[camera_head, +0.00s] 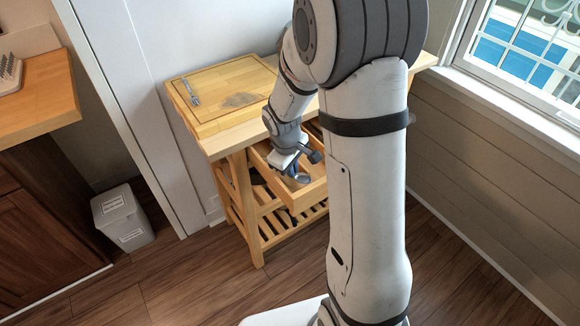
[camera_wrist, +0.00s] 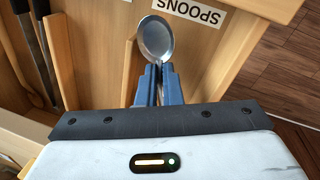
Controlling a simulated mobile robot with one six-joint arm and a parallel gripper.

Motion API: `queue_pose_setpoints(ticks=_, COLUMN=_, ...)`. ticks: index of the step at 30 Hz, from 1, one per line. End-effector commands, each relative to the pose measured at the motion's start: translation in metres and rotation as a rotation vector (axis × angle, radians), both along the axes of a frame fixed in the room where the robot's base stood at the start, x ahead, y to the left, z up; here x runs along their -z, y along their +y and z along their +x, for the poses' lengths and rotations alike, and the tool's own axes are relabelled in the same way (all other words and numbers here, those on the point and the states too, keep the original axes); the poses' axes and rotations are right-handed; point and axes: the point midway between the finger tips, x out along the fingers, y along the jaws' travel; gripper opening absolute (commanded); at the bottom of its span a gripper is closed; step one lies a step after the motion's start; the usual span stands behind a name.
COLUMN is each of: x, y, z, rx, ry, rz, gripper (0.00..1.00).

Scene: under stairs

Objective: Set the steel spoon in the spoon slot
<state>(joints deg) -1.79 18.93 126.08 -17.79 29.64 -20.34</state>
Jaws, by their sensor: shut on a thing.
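My gripper (camera_wrist: 157,82) is shut on the steel spoon (camera_wrist: 155,38). In the wrist view the spoon's bowl sticks out past the blue fingertips, and its handle is hidden behind them. The spoon slot (camera_wrist: 205,50) is a wooden drawer compartment with a white "SPOONS" label (camera_wrist: 188,11) at its far end. The spoon shows over this slot, close to its left divider; I cannot tell whether it touches the wood. In the head view my gripper (camera_head: 297,165) is at the open drawer (camera_head: 312,190), with the spoon too small to make out clearly.
The compartment to the left holds dark-handled utensils (camera_wrist: 28,50). The drawer belongs to a wooden cart (camera_head: 240,215) with a cutting board (camera_head: 225,88) and a small metal utensil (camera_head: 190,92) on top. A grey bin (camera_head: 122,215) stands on the floor at left. Floor before the cart is clear.

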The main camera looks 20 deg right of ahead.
Motion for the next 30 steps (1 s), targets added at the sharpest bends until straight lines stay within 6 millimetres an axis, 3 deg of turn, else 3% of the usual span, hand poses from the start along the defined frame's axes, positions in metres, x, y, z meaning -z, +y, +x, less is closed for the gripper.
queue_pose_setpoints(ticks=3, x=0.009, y=0.000, z=0.000, rx=0.001, ry=0.000, rz=0.000, gripper=0.00)
queue_pose_setpoints(ticks=30, x=0.019, y=-0.001, z=0.000, rx=0.004, ry=0.000, rz=0.000, gripper=0.00)
